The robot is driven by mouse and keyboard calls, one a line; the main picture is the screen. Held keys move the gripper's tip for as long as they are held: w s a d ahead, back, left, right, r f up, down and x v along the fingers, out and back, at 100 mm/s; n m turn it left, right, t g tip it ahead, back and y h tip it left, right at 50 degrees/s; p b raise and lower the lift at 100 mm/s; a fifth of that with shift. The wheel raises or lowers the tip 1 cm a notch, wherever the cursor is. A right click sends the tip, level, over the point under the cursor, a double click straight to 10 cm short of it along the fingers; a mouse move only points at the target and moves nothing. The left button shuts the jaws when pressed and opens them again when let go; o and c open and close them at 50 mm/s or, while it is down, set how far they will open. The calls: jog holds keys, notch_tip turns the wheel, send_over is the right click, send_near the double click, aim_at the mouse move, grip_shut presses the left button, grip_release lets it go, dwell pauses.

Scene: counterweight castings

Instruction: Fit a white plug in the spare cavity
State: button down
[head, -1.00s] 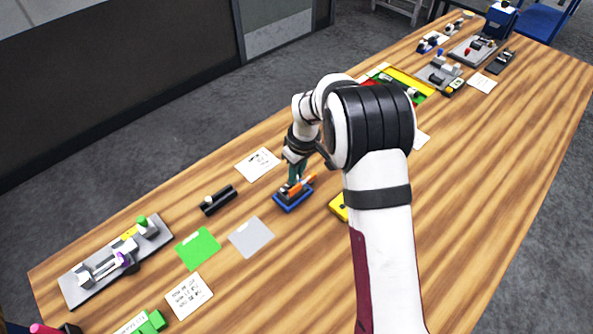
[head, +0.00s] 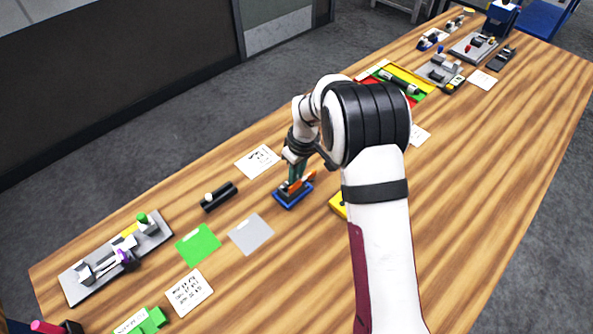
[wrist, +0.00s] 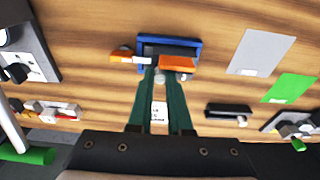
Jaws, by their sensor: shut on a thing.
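My gripper (wrist: 158,75) is shut on a small whitish piece (wrist: 159,73), seemingly a white plug, between its teal fingertips. In the head view my gripper (head: 297,175) points down over a blue tray (head: 293,205) that holds a dark block and an orange piece (head: 304,181). In the wrist view the tray's blue rim (wrist: 168,40) lies just beyond the fingertips. An orange block (wrist: 177,63) is close to the right fingertip; another orange piece with a white end (wrist: 122,55) is left of the fingers. I cannot make out the spare cavity, or whether the held piece touches anything.
A black block (head: 218,196) with a white knob, a grey card (head: 250,235) and a green card (head: 198,245) lie left of the blue tray. A yellow object (head: 339,206) is partly behind my arm. Grey fixtures (head: 118,258) stand at the table's ends. Bare wood separates most items.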

jog(key=shift+f, duration=0.35)
jog(key=c, duration=0.8)
grip_release()
jog(key=shift+o, duration=0.2)
jog(key=shift+r, duration=3.5)
